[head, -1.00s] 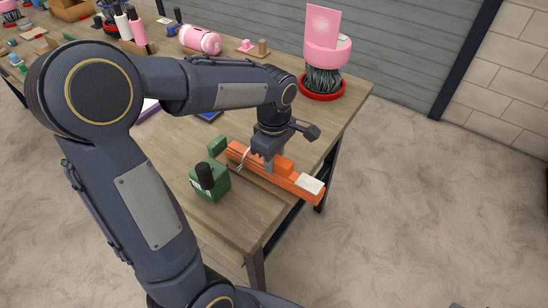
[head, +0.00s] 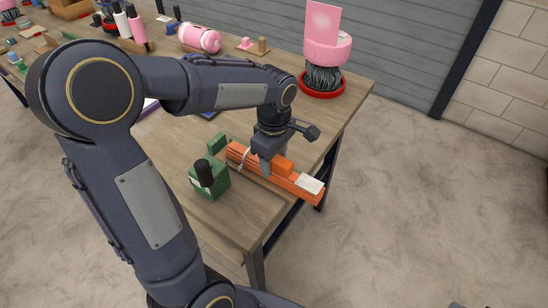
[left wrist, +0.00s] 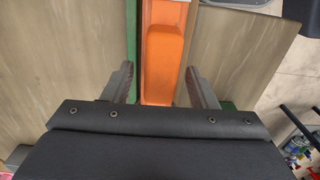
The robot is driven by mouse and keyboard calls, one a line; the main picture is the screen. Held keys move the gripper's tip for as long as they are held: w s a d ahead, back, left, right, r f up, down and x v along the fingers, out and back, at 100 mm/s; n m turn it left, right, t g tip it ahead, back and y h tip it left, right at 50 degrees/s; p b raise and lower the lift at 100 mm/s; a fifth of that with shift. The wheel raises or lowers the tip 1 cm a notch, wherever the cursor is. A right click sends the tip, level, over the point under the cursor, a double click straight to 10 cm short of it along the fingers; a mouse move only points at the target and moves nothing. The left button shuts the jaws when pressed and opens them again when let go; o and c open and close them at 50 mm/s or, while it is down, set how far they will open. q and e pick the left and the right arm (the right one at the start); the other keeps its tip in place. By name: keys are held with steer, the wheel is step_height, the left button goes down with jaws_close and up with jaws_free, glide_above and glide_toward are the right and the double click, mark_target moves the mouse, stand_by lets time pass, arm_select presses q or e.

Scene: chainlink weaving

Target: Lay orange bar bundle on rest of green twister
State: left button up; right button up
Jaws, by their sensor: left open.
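The orange bar bundle (head: 306,193) lies near the table's front right edge, with a raised orange block and a pale label on top and a pale tie around it. The green twister (head: 209,181), a green box with a black knob, stands left of it. A smaller green block (head: 217,144) is by the bundle's far end. In the left wrist view, green strips show beside the bundle (left wrist: 162,45), so it appears to lie over green parts; the contact underneath is hidden. My left gripper (head: 268,165) is open, its fingers (left wrist: 160,75) on either side of the raised block with gaps.
A pink machine (head: 326,55) on a red base stands at the table's far right corner. A pink roll (head: 200,39), bottles and boxes stand farther back. The wooden table (head: 247,215) is bare in front of the twister. Open floor lies to the right.

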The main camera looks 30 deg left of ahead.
arm_select(q)
step_height(320, 180, up, 8)
steer(key=shift+f, duration=0.1)
stand_by(0.4)
stand_by(0.4)
steer(key=shift+s+m, duration=0.4)
steer(key=shift+s, duration=0.05)
steer(key=s+d+f+m+t+h, duration=0.1)
steer(key=s+d+m+t+h, duration=0.1)
steer(key=s+m, duration=0.5)
steer(key=s+d+f+m+t+h, duration=0.1)
steer(key=s+d+f+m+t, duration=0.1)
steer(key=s+m, duration=0.5)
steer(key=shift+s+f+m+t+h, duration=0.15)
steer(key=shift+s+m+t+h, duration=0.25)
steer(key=shift+s+t, duration=0.55)
steer(key=shift+s, duration=0.1)
